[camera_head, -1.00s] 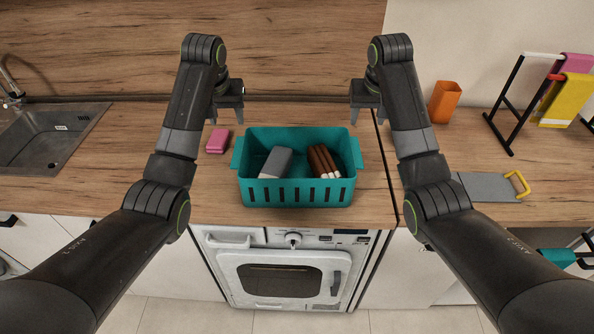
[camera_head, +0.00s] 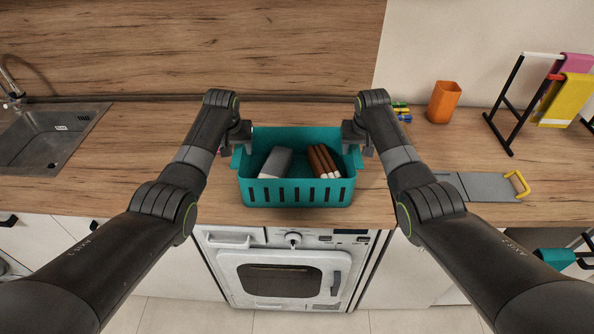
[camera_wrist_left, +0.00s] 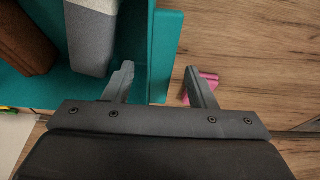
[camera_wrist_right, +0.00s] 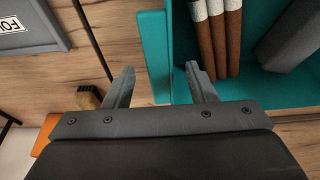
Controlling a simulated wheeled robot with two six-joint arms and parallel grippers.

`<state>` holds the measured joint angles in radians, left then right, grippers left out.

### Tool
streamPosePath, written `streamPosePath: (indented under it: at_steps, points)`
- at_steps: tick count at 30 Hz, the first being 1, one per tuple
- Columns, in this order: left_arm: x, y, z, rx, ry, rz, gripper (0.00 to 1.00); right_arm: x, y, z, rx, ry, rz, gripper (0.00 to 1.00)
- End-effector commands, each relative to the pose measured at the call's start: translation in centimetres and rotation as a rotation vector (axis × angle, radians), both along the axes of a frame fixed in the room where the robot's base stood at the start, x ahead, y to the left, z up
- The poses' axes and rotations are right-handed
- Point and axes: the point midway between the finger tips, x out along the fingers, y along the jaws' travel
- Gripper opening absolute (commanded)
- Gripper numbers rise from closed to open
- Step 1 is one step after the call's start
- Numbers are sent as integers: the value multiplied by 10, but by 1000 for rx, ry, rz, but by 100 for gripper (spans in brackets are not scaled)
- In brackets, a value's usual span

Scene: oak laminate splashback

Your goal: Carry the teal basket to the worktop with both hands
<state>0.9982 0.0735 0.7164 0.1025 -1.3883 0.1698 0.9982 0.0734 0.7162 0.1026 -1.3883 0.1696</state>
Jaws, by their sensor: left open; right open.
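The teal basket (camera_head: 297,195) stands upright on the worktop (camera_head: 205,205) above the oven. A grey block (camera_head: 276,162) and several brown bars with pale ends (camera_head: 323,160) lie in it. My left gripper (camera_head: 237,150) is open at the basket's left end. In the left wrist view the teal end handle (camera_wrist_left: 165,55) lies between its fingers (camera_wrist_left: 160,85). My right gripper (camera_head: 358,149) is open at the right end. In the right wrist view the other end handle (camera_wrist_right: 155,55) lies between its fingers (camera_wrist_right: 161,86). I cannot tell whether any finger touches the basket.
A pink object (camera_wrist_left: 208,77) lies just beyond the left end. An orange cup (camera_head: 444,102), small coloured items (camera_head: 402,111), a grey board with a yellow handle (camera_head: 490,187) and a towel rack (camera_head: 508,110) are at the right. A sink (camera_head: 50,138) is at the left.

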Motion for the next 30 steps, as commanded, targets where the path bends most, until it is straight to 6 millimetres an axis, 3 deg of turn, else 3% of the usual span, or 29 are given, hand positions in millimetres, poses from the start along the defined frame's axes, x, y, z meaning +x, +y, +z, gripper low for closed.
streamPosePath:
  at_steps: [9, 23, 30]
  points:
    - [7, -1, -20, -1, 0, -1, 51, 7, 1, -19, 1, 0, 1, 51]
    - [8, -1, -24, -1, -1, -1, 51, 8, 0, -24, 1, -2, 1, 51]
    - [8, 0, -24, -1, -1, -1, 23, 8, 0, -24, 1, -1, 1, 23]
